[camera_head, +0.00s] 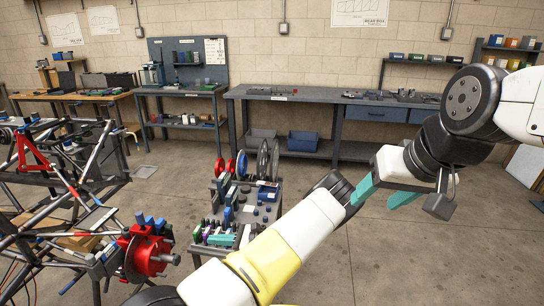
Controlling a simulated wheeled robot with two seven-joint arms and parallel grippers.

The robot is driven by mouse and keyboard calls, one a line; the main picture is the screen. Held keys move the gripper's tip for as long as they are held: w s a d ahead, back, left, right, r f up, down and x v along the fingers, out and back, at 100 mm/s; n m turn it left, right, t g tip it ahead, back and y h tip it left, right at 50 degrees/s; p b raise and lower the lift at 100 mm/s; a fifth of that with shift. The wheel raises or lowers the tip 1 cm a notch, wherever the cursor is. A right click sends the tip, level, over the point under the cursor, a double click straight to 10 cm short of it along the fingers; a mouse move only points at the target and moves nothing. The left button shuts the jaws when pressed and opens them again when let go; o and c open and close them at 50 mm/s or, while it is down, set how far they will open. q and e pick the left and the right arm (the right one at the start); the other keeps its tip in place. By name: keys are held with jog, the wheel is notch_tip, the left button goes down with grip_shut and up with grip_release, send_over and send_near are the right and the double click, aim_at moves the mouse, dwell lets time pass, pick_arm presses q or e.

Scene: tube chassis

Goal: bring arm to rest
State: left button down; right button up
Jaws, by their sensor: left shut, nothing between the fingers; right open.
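My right gripper (382,195) hangs from the arm at the upper right. Its two teal fingers are apart, with nothing between them, and they point down and left in front of the floor. My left arm's white and yellow link crosses the lower middle of the view. Teal fingertips of my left gripper (229,239) show just left of that link, over the small cart. They look together and empty; the rest of that gripper is hidden behind the link.
A tube chassis (75,190) with a red hub (148,256) stands at the left. A small cart (265,213) with discs and parts stands in the middle. A grey workbench (330,97) runs along the back wall, with a blue bin (303,141) below.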

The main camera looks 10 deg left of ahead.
pick_arm(q)
jog(key=s+d+r+n+t+h, duration=0.2)
jog(key=s+d+r+n+h, duration=0.2)
jog(key=s+r, duration=0.4)
jog(key=s+d+r+n+t+h, duration=0.2)
jog(key=s+d+r+n+h, duration=0.2)
jog(key=r, duration=1.3)
jog(key=s+d+r+n+t+h, duration=0.2)
jog(key=s+d+r+n+h, duration=0.2)
jog(key=s+r+n+h, duration=0.5)
notch_tip(320, 180, up, 4)
jog(key=s+h, duration=0.2)
jog(key=shift+s+d, duration=0.25)
jog(key=shift+s, duration=0.1)
jog(key=shift+f, duration=0.1)
